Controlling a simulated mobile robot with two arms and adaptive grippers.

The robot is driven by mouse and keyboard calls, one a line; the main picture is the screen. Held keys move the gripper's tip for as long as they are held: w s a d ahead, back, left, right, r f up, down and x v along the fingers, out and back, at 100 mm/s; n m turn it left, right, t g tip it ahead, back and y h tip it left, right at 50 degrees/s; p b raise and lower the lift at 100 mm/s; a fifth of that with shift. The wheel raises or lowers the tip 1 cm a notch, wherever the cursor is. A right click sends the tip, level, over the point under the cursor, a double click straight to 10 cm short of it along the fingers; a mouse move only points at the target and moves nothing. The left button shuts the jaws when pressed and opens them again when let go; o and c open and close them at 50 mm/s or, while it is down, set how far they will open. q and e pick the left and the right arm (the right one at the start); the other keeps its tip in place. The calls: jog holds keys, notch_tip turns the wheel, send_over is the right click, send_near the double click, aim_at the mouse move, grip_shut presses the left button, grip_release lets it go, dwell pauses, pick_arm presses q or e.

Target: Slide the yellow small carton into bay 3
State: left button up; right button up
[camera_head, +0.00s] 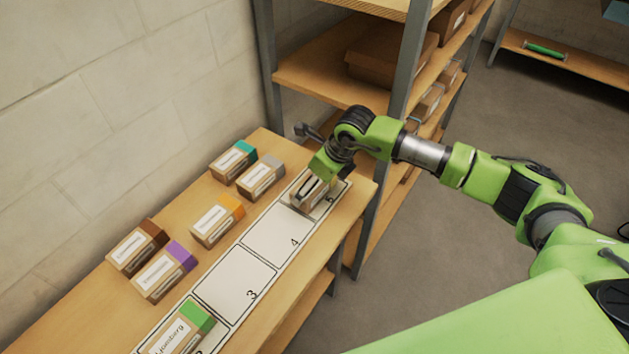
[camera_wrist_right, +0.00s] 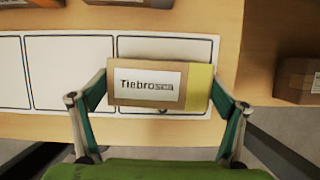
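The yellow small carton (camera_wrist_right: 145,84) is a brown box with a yellow end and a white label. In the head view the carton (camera_head: 307,201) sits at bay 5, at the far end of the numbered strip, partly hidden by my gripper. My right gripper (camera_wrist_right: 160,90) has one finger against each end of the carton and appears shut on it. It also shows in the head view (camera_head: 318,183). Bay 3 (camera_head: 236,283) is empty, as is bay 4 (camera_head: 277,234) between it and the carton. My left gripper is not in view.
A green-ended carton (camera_head: 183,330) lies in the bay just nearer than bay 3. Teal (camera_head: 230,162), grey (camera_head: 260,179), orange (camera_head: 216,222), brown (camera_head: 137,248) and purple (camera_head: 163,272) cartons stand along the wall side of the table. A shelf rack (camera_head: 310,75) stands beyond.

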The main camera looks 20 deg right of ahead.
jog(key=c, duration=0.4)
jog(key=shift+s+a+p, duration=0.25)
jog(key=shift+s+a, duration=0.7)
jog(key=shift+a, duration=0.25)
jog(key=shift+s+a+p, duration=0.2)
jog(key=shift+s+a, duration=0.7)
jog(key=shift+a, duration=0.3)
jog(key=shift+c, duration=0.2)
jog(key=shift+s+a, duration=0.9)
jog(key=shift+a, duration=0.25)
jog(key=shift+s+a, duration=0.85)
jog(key=shift+a, duration=0.3)
jog(key=shift+s+a, duration=0.9)
jog(key=shift+a, duration=0.25)
jog(key=shift+s+a, duration=0.85)
jog(key=shift+a, duration=0.35)
jog(key=shift+s+a, duration=0.9)
jog(key=shift+a, duration=0.25)
jog(key=shift+s+a+b, duration=0.25)
jog(key=shift+s+a, duration=0.7)
jog(key=shift+a, duration=0.3)
jog(key=shift+s+a+b, duration=0.25)
jog(key=shift+s+a, duration=0.65)
jog(key=shift+a, duration=0.3)
jog(key=shift+s+a+b, duration=0.25)
jog(key=shift+s+a, duration=0.7)
jog(key=shift+a, duration=0.3)
jog(key=o, duration=1.1)
jog(key=shift+w, duration=0.1)
